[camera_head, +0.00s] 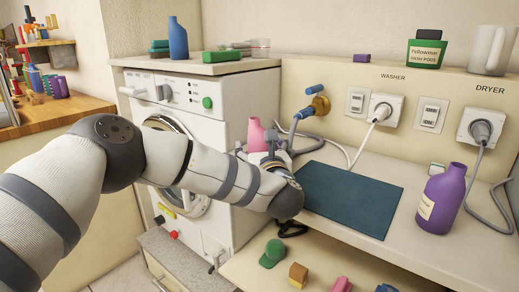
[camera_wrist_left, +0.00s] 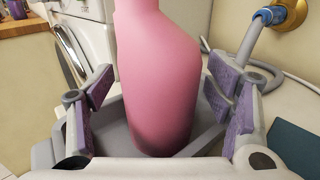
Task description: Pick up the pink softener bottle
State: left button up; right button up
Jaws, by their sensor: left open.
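The pink softener bottle (camera_head: 256,134) stands beside the washing machine, with its lower part hidden behind my left gripper in the head view. In the left wrist view the pink bottle (camera_wrist_left: 160,75) stands upright between the two fingers, large and close, its top out of frame. My left gripper (camera_wrist_left: 165,100) is open, with purple-grey pads on either side of the bottle and visible gaps to it. In the head view the left gripper (camera_head: 268,148) is partly hidden by my own arm. My right gripper is not in view.
A purple bottle (camera_head: 442,200) stands at the right on the counter, by a dark teal mat (camera_head: 350,198). A blue hose tap (camera_head: 316,103) and loose hoses lie near the pink bottle. The washing machine (camera_head: 260,98) stands close on the left. Small items lie on the lower shelf.

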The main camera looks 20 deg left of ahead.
pick_arm(q)
jog(key=c, duration=1.4)
